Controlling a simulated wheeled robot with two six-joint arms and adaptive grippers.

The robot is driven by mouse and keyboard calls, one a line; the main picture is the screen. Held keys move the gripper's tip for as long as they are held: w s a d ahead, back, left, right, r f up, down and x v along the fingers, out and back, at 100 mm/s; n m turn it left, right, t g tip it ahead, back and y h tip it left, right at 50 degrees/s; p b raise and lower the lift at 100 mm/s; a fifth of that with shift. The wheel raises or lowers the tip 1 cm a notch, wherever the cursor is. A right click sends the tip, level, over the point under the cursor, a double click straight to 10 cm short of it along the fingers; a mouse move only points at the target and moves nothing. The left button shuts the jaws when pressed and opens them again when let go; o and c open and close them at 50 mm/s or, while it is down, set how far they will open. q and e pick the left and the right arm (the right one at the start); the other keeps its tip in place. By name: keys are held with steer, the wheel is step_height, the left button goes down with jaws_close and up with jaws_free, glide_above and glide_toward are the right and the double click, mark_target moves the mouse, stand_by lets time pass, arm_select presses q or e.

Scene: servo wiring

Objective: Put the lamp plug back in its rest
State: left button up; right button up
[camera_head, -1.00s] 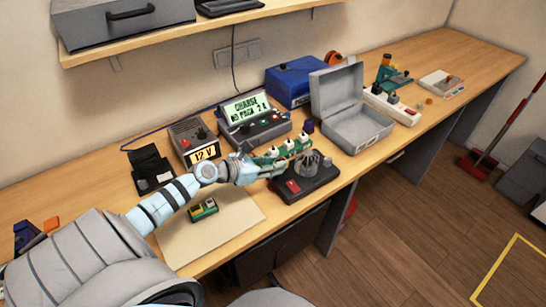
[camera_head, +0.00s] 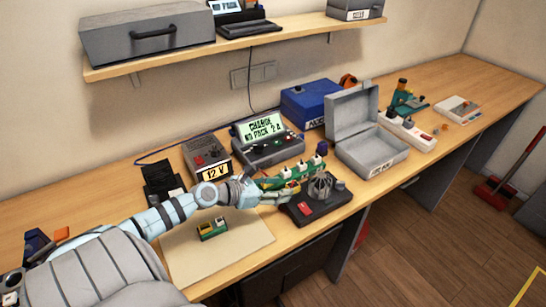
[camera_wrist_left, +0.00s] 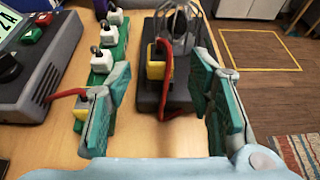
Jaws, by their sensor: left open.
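The lamp unit is a dark base with a wire-caged bulb (camera_head: 321,186); the cage also shows in the left wrist view (camera_wrist_left: 180,22). A yellow-and-black plug (camera_wrist_left: 156,64) with a red cable stands upright against the lamp base in the left wrist view. I cannot tell whether it is fully seated in a rest there. My left gripper (camera_head: 284,192) is beside the lamp unit. In the left wrist view its green-padded fingers (camera_wrist_left: 160,78) are spread, one on each side of the plug, with gaps visible. My right gripper is not in view.
A green strip (camera_wrist_left: 122,45) with several white hooked blocks lies left of the plug, close to my left finger. A charger (camera_head: 266,139), 12 V unit (camera_head: 207,152) and open grey case (camera_head: 371,152) stand around. The pale mat (camera_head: 228,258) has free room.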

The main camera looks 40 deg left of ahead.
arm_select(q)
steer(key=v, duration=0.4)
steer(key=shift+s+r, duration=0.1)
steer(key=shift+s, duration=0.1)
stand_by(0.3)
